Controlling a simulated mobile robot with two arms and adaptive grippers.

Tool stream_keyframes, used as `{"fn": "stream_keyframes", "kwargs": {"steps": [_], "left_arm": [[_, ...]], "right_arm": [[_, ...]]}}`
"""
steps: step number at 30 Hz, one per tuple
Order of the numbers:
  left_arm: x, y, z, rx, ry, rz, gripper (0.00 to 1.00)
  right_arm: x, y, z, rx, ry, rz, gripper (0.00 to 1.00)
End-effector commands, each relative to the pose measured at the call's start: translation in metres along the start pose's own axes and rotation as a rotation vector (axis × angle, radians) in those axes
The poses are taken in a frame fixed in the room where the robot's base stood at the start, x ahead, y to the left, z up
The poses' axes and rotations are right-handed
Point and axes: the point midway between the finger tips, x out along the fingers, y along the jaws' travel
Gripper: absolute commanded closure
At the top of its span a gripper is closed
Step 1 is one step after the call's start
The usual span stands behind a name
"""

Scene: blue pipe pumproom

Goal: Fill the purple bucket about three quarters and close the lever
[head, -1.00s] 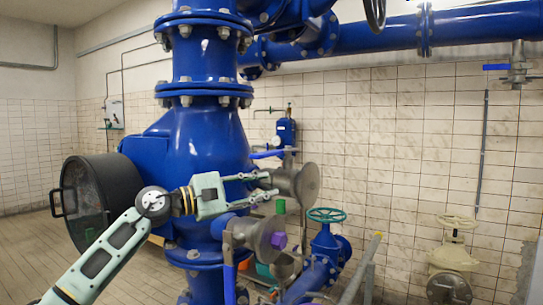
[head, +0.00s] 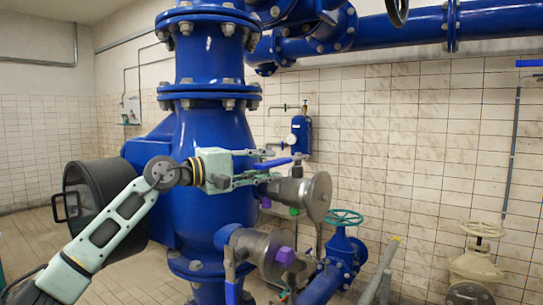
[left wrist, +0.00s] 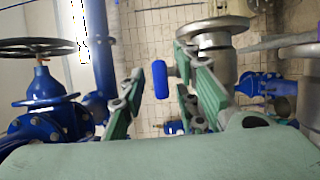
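A metal outlet valve (head: 316,197) with a round flange sticks out of the big blue pipe. Its blue lever (head: 274,164) lies roughly level above it. My left gripper (head: 277,166) is at this lever, with its fingers apart. In the left wrist view the open fingers (left wrist: 160,62) have the blue lever (left wrist: 160,80) between them, with gaps visible. A lower metal valve (head: 258,250) has a blue lever (head: 231,290) hanging down and a purple piece (head: 285,257) at its mouth. I cannot make out a purple bucket or any water. My right gripper is not in view.
A large dark round container (head: 92,197) with a handle is beside my left arm. A green handwheel (head: 342,217) and blue pipe stand right of the valves. A cream valve (head: 478,260) is at the far right. The tiled floor (head: 35,240) at left is clear.

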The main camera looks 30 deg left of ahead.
Motion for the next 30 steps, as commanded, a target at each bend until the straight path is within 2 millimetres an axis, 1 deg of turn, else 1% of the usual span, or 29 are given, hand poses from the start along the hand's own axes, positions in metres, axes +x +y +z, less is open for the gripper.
{"fn": "stream_keyframes", "kwargs": {"steps": [1,3,5,12,15,24,25,30], "left_arm": [[0.007,0.004,0.000,-0.002,-0.001,0.000,0.71],[0.015,0.003,0.000,-0.001,0.000,0.000,0.71],[0.019,0.002,0.000,0.000,0.001,0.000,0.71],[0.023,-0.001,-0.001,0.001,0.001,0.001,0.71],[0.022,-0.001,-0.001,0.000,0.001,0.001,0.72],[0.022,-0.001,0.000,0.000,0.001,0.000,0.98],[0.022,-0.001,0.000,0.000,0.001,0.000,1.00],[0.022,-0.001,0.000,0.000,0.000,-0.001,1.00]], "right_arm": [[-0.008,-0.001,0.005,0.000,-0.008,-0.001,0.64],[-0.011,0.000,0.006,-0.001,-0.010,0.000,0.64],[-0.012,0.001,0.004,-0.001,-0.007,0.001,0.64],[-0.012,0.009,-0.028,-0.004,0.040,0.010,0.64],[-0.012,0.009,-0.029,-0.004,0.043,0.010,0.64],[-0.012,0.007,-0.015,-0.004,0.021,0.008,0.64],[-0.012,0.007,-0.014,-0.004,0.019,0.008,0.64],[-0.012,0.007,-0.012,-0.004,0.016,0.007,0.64]]}}
